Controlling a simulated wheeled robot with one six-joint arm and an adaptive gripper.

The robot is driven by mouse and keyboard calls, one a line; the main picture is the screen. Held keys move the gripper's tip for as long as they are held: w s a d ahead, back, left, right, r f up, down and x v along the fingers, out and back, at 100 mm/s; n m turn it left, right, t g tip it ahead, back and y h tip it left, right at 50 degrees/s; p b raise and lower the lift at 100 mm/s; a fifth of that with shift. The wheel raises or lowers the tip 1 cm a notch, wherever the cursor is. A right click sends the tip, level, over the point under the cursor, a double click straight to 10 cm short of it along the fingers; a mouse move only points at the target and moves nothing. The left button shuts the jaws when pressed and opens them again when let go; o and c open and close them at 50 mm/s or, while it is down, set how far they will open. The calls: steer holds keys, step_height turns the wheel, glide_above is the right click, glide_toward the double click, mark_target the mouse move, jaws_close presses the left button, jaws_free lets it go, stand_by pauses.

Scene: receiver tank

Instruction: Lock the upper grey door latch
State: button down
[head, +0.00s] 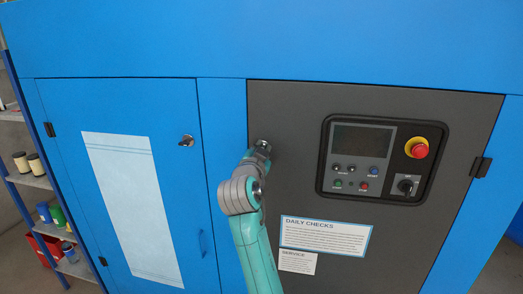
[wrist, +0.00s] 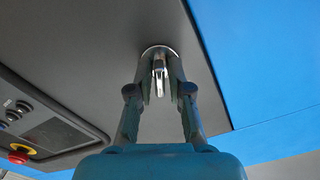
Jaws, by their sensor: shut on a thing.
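The grey door (head: 290,185) of the blue machine carries a small metal latch near its upper left corner. In the wrist view the latch (wrist: 160,68) shows as a shiny key-like piece on a round base, between the fingers of my gripper (wrist: 160,88). The fingers are shut on it from both sides. In the head view my gripper (head: 261,148) reaches the door's upper left corner, and my wrist and fingers hide most of the latch. The grey door looks flush with the blue frame.
A control panel (head: 370,158) with a red emergency stop (head: 417,148) lies to the right. Below are a daily checks label (head: 325,236) and a service label (head: 298,260). The blue door (head: 70,120) at left has its own latch (head: 186,140). Shelves (head: 30,180) stand at far left.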

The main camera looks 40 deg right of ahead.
steer(key=m, duration=0.6)
steer(key=shift+s+d+f, duration=0.1)
steer(key=m, duration=0.6)
steer(key=shift+f, duration=0.15)
steer(key=shift+m, duration=0.3)
steer(key=c, duration=1.3)
jaws_free()
steer(key=shift+o, duration=0.2)
steer(key=v, duration=1.2)
